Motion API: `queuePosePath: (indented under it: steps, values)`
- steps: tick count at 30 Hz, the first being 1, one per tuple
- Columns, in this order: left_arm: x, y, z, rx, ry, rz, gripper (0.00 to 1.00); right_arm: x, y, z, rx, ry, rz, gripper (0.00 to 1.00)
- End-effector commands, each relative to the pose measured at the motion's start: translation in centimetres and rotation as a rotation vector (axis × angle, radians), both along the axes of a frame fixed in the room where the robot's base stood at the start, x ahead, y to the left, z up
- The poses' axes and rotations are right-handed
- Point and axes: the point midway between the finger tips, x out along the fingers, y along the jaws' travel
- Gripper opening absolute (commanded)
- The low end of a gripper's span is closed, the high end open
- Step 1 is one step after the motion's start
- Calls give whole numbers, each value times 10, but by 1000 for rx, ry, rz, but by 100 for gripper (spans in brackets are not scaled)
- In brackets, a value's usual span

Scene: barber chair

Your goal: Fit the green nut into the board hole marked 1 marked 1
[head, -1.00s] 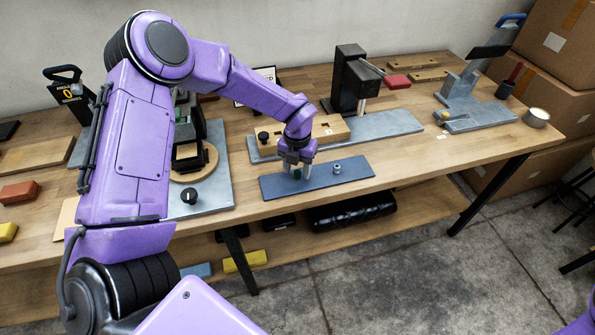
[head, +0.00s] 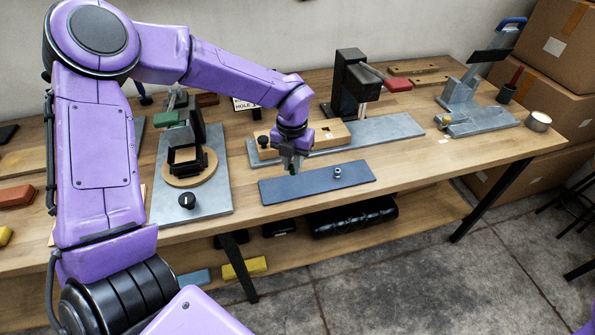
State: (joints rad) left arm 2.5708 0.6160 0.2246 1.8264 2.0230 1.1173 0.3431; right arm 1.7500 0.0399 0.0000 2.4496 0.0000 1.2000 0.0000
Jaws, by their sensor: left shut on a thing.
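My left gripper (head: 292,169) is shut on the small dark green nut (head: 292,172), which shows only slightly between the fingertips. The gripper points down at the back left part of the blue mat (head: 270,191), seemingly a little above it. The wooden board (head: 332,131) lies behind the gripper on a grey metal plate. A dark spot shows on its top right part, and a black knob (head: 263,142) is at its left end. The hole marks are too small to read, and my wrist hides part of the board. My right gripper is out of view.
A silver nut (head: 337,173) stands on the blue mat. A black press (head: 354,83) stands behind the board. A small sign (head: 244,104) with "HOLE" on it is partly hidden by my arm.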

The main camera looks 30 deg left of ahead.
Motion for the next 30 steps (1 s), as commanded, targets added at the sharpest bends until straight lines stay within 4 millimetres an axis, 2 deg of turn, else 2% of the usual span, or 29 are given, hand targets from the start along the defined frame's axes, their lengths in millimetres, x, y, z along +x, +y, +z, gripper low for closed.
queuePosePath:
  steps: [3,8,9,12,18,26,30]
  values:
    - [-28,-5,27,-2,-7,-1,0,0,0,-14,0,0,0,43]
    - [-69,-11,44,-2,-6,-2,0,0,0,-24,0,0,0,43]
    - [-80,-12,62,-8,1,-3,0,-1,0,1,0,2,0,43]
    - [-96,-14,68,-5,5,-1,0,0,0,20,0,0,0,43]
    - [-108,-16,68,-2,3,0,0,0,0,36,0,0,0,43]
    - [-110,-16,64,1,0,-7,0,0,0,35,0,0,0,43]
    - [-110,-16,64,1,0,-157,0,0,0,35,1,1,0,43]
